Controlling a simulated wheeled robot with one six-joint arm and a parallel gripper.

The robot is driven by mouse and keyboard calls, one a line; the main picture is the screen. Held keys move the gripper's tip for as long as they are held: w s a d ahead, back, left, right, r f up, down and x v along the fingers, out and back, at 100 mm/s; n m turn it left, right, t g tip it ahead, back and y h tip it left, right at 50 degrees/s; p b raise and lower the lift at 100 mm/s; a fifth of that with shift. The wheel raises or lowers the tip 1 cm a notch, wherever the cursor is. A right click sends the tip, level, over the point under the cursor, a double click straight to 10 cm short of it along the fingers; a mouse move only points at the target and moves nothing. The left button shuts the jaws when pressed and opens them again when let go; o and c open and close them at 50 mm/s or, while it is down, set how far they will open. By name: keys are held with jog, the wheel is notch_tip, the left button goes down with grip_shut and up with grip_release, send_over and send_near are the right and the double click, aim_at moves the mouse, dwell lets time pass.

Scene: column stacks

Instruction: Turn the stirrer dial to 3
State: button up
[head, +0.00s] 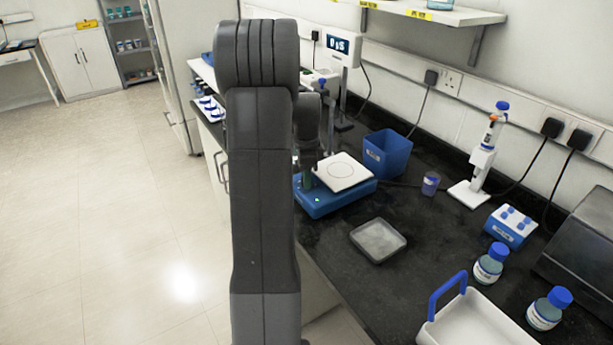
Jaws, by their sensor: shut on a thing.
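The stirrer (348,197) is a blue box with a white square top plate (343,171) marked with a circle, standing on the black bench right of my arm. A small green light shows on its front. My gripper (308,180) points down at the stirrer's front left, partly behind my arm. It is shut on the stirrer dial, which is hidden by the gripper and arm. The dial's marks and its setting cannot be read from here.
A blue bin (388,155) stands behind the stirrer and a grey shallow tray (378,240) lies in front. To the right are a small cup (430,184), a white dispenser stand (482,165), blue-capped bottles (490,264) and a white carrier (475,322). Bare bench lies between.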

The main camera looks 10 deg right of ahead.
jog(key=shift+m, duration=0.4)
jog(key=o, duration=1)
jog(key=shift+c, duration=0.2)
notch_tip(320, 180, up, 14)
jog(key=shift+b, duration=0.45)
jog(key=shift+f, duration=0.1)
notch_tip(320, 180, down, 14)
jog(key=shift+r+p, duration=0.1)
jog(key=shift+p, duration=0.35)
